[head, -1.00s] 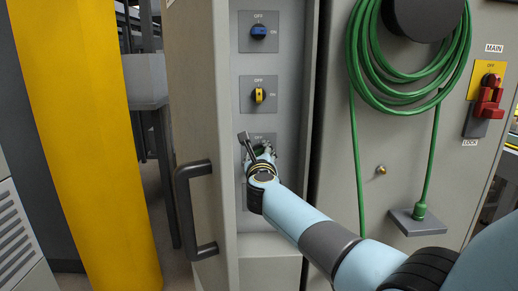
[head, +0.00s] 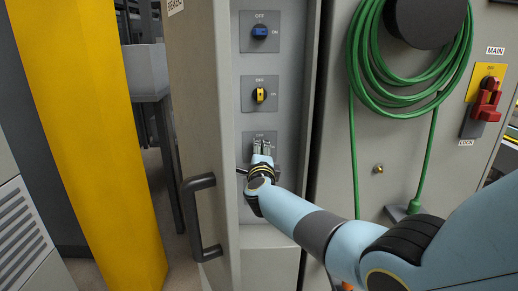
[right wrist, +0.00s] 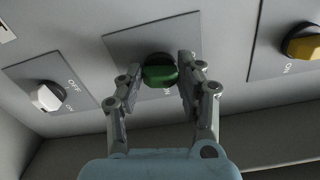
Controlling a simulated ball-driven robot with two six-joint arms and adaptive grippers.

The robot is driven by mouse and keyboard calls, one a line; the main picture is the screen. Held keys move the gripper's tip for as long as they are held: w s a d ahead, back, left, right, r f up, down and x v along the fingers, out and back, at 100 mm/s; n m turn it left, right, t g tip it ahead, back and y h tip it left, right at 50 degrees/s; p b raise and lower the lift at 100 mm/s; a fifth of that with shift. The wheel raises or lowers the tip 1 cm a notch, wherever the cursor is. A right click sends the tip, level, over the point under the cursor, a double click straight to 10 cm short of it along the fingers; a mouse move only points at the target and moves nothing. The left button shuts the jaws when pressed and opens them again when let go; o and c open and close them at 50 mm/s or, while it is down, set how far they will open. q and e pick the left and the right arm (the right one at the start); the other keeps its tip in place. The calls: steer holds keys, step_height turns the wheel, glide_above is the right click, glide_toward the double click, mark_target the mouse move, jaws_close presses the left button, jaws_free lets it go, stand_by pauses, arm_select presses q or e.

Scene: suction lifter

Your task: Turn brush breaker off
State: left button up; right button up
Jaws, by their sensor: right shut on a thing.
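In the head view a column of rotary breaker switches runs down the open cabinet: a blue knob (head: 259,31), a yellow knob (head: 260,95), and a third panel behind my right gripper (head: 262,146). In the right wrist view that gripper is shut on a green knob (right wrist: 159,74), with one finger on each side. A white knob (right wrist: 46,97) is left of it and the yellow one is at the right edge. I cannot read which switch is the brush one. The lowest switch is hidden by my arm in the head view. My left gripper is out of view.
A dark door handle (head: 200,218) stands left of the switches. A coiled green hose (head: 368,70) hangs on the cabinet to the right. A red main switch (head: 487,99) sits far right, and a yellow post (head: 95,140) stands at left.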

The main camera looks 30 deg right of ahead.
steer(key=shift+f+n+p, duration=0.1)
steer(key=shift+n+p, duration=0.3)
steer(key=shift+n, duration=0.7)
steer(key=o, duration=1.2)
steer(key=shift+c, duration=0.2)
steer(key=v, duration=0.7)
steer(key=shift+s+a, duration=0.2)
steer(key=shift+s, duration=0.05)
steer(key=shift+f, duration=0.1)
